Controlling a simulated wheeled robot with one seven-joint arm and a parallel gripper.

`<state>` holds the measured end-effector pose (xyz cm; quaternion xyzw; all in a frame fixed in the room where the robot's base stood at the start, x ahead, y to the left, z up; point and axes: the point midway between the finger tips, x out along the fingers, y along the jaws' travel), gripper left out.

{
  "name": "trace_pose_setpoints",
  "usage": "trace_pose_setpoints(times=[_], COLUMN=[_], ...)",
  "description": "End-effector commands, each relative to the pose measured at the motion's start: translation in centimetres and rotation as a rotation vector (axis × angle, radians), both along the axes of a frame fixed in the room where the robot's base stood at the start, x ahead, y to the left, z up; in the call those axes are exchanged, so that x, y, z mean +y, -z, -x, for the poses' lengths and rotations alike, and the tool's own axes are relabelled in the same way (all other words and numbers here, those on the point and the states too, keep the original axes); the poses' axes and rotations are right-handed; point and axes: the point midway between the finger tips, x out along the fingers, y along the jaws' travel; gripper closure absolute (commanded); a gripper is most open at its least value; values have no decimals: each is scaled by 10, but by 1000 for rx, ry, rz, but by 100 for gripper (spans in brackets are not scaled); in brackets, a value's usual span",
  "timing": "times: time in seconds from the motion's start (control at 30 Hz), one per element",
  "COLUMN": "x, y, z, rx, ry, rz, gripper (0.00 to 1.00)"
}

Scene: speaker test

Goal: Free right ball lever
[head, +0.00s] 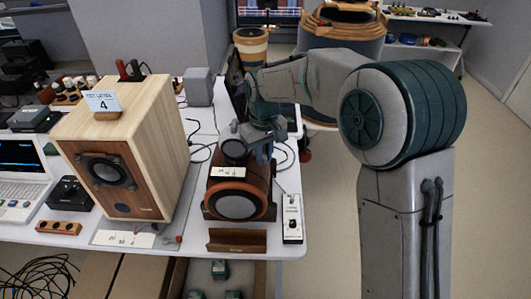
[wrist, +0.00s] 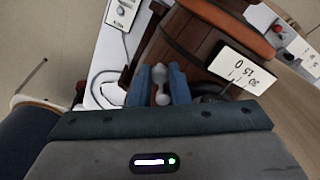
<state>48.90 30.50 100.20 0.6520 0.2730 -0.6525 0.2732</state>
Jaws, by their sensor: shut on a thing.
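A brown wooden barrel-shaped speaker (head: 257,190) with an orange front ring stands near the table's right front edge. In the wrist view its dark wooden side (wrist: 190,38) lies just beyond my fingers. My gripper (head: 263,150) is above the barrel's right side. In the wrist view, my gripper's blue fingers (wrist: 160,88) are shut on a grey ball lever (wrist: 161,74), whose rounded ends show between them. The lever's attachment is hidden. In the head view the gripper covers the lever.
A white switch box (head: 292,222) stands right of the barrel, and a wooden trough (head: 236,241) lies in front. A large wooden speaker (head: 140,140) stands at left. A grey cube (head: 198,87) is behind. Cables lie around the barrel. Floor is open right of the table.

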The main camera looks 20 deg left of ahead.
Motion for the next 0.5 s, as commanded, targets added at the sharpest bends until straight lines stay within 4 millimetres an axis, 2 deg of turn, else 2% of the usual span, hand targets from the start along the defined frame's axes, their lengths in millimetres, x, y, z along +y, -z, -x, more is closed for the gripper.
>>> trace_pose_setpoints(times=[0.23, 0.5], x=[7, 8], y=[-1, -1], z=[5, 6], rx=[-1, -1], ry=[178, 225], rz=[-1, -2], gripper=[100, 100])
